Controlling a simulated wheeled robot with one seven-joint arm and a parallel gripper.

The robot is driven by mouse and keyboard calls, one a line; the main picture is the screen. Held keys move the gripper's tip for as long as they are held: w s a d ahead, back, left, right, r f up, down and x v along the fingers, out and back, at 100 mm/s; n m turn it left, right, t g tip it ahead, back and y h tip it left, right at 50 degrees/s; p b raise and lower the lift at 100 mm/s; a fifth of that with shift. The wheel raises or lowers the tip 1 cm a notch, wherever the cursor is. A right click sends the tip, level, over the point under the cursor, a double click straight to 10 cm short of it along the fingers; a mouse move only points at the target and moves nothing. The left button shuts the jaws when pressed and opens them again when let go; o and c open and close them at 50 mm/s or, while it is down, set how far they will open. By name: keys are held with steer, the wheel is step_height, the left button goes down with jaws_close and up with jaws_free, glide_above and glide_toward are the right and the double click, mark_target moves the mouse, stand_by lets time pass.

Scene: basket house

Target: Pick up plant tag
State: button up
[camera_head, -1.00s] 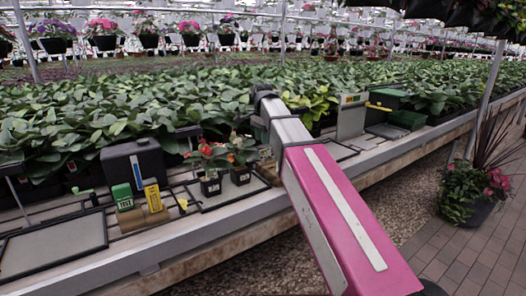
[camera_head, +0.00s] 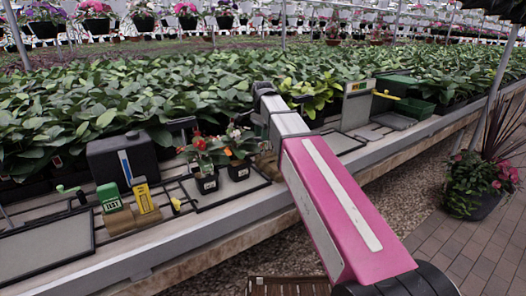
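A green tag-like card (camera_head: 110,197) and a yellow tag-like card (camera_head: 144,198) stand upright in small brown bases on the bench at the left. A small yellow piece (camera_head: 176,204) sits just right of them. White labels also show on the two small potted plants. I cannot tell which of these is the plant tag. My arm reaches up over the bench, right of the cards and pots. Its far end bends down out of sight, and my gripper's fingers cannot be made out.
Two black pots with flowering plants (camera_head: 207,183) stand on a dark-framed tray beside my arm. A black box (camera_head: 122,157) is behind the cards. An empty framed tray (camera_head: 45,250) lies at the front left. Dense leafy plants fill the bench behind.

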mark_target(263, 152)
steer(key=shift+s+d+f, duration=0.1)
steer(key=shift+s+f, duration=0.05)
steer(key=shift+f, duration=1.1)
steer(key=shift+s+d+f, duration=0.1)
steer(key=shift+f, duration=1.15)
jaws_close()
